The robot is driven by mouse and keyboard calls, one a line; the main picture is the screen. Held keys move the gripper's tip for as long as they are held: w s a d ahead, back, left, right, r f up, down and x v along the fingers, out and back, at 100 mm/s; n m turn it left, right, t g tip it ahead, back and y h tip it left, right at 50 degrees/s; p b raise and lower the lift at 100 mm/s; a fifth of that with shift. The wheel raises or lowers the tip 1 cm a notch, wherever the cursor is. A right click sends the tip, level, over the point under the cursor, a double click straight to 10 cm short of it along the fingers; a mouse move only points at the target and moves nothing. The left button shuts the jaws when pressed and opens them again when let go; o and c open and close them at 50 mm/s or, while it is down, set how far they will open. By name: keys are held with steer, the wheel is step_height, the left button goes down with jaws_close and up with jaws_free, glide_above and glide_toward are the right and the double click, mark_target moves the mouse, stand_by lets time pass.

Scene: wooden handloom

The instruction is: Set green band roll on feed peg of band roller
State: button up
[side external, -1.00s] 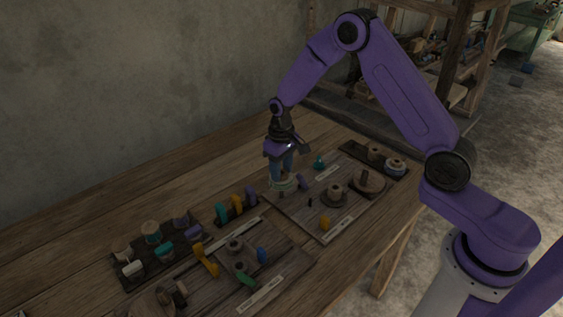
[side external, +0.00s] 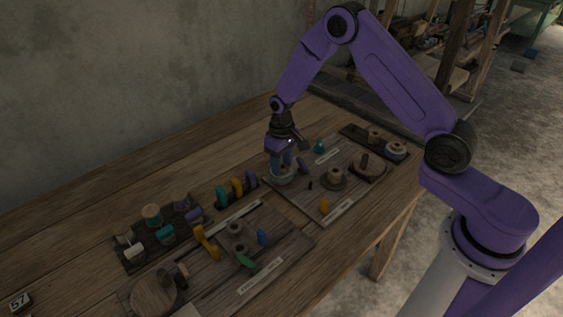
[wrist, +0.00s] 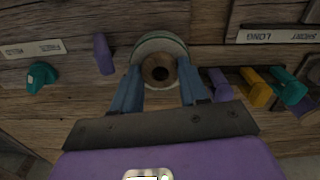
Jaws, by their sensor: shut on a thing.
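The green band roll (wrist: 160,42) shows in the wrist view as a round piece with a pale green rim and a wooden core with a dark centre. My gripper (wrist: 158,98) is shut on it, with one blue finger on each side. In the side external view my gripper (side external: 281,168) points straight down, holding the roll (side external: 280,179) low at the left corner of a wooden board (side external: 300,211). I cannot tell whether a feed peg is inside the roll's core, or whether the roll touches the board.
A purple upright piece (side external: 302,166) stands close right of the roll, with a teal knob (side external: 319,146) beyond it. Round wooden parts (side external: 335,178) sit on the same board. A rack of purple, yellow and teal pieces (side external: 237,187) is to the left. Bare table lies behind.

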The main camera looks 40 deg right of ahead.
steer(key=shift+f, duration=0.7)
stand_by(0.7)
steer(key=o, duration=1.3)
steer(key=shift+r, duration=3.55)
